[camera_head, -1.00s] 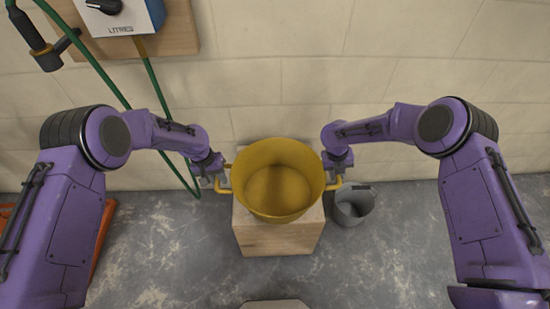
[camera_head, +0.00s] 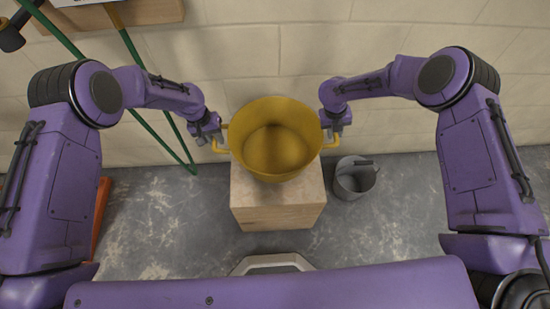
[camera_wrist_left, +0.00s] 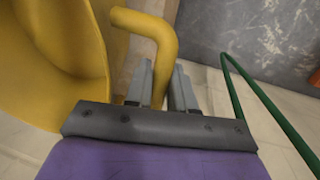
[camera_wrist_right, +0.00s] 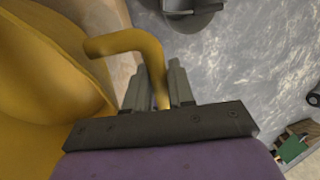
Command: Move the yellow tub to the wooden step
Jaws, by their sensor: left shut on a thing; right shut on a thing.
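The yellow tub (camera_head: 273,140) is upright and open at the top, in the middle of the head view. It is over the back part of the wooden step (camera_head: 278,216); whether its base touches the step is hidden. My left gripper (camera_head: 216,140) is shut on the tub's left handle, and the left wrist view shows this handle (camera_wrist_left: 153,35) between the fingers. My right gripper (camera_head: 332,138) is shut on the right handle, and the right wrist view shows this handle (camera_wrist_right: 130,42) between the fingers.
A grey bucket (camera_head: 355,178) stands on the floor just right of the step. A pale block wall (camera_head: 300,50) is close behind the tub. An orange object (camera_head: 100,215) lies at the left.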

